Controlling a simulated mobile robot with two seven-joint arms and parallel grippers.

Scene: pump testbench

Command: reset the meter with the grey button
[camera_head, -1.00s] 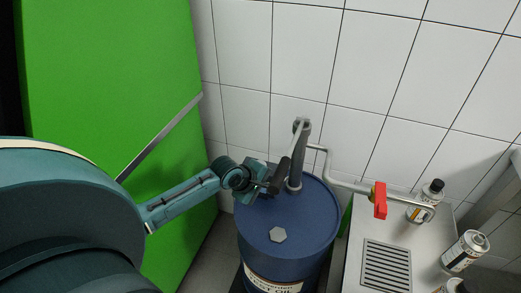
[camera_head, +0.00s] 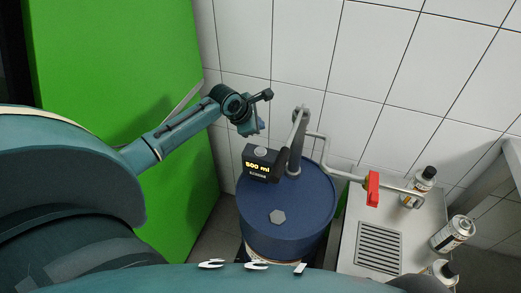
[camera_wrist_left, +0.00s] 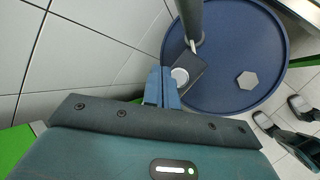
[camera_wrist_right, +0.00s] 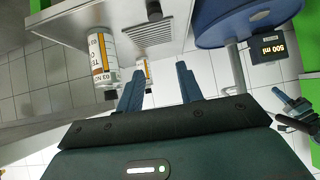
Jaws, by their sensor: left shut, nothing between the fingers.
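The meter (camera_head: 260,163) is a black box on the pump pipe above the blue drum; its lit yellow display reads 500 ml. The meter also shows in the right wrist view (camera_wrist_right: 268,50). The round light grey button (camera_wrist_left: 180,76) shows on the meter's top in the left wrist view. My left gripper (camera_head: 256,128) is shut and empty, above and behind the meter in the head view. In the left wrist view its fingertips (camera_wrist_left: 160,72) appear just left of the button; contact cannot be told. My right gripper (camera_wrist_right: 159,80) is open and empty, outside the head view.
The blue drum (camera_head: 300,218) carries a grey cap. The pump's spout has a red valve handle (camera_head: 373,188). A bench with a drain grate (camera_head: 378,248) and several cans stands to the right. A green cabinet (camera_head: 105,60) is at left, a tiled wall behind.

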